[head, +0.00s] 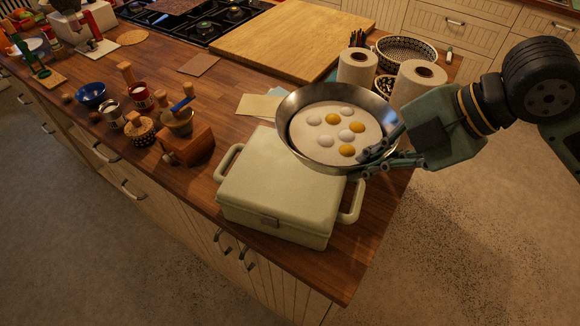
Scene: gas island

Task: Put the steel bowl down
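The steel bowl (290,111) is wide and shallow. It has a pale inside with several white and yellow-brown egg-like pieces in it. It shows above the back right part of a cream lidded box (275,190) on the wooden island. I cannot tell whether it touches the box or hangs above it. My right gripper (378,156) comes in from the right, with its fingers closed around the bowl's right rim. The fingers hide part of that rim. My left gripper is not in view.
Two paper rolls (357,68) and a patterned basket (405,50) stand behind the bowl. A wooden board (290,40) lies at the back. A wooden grinder (187,145), a blue bowl (91,95) and jars are to the left. Bare worktop (355,250) shows right of the box, near the island's edge.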

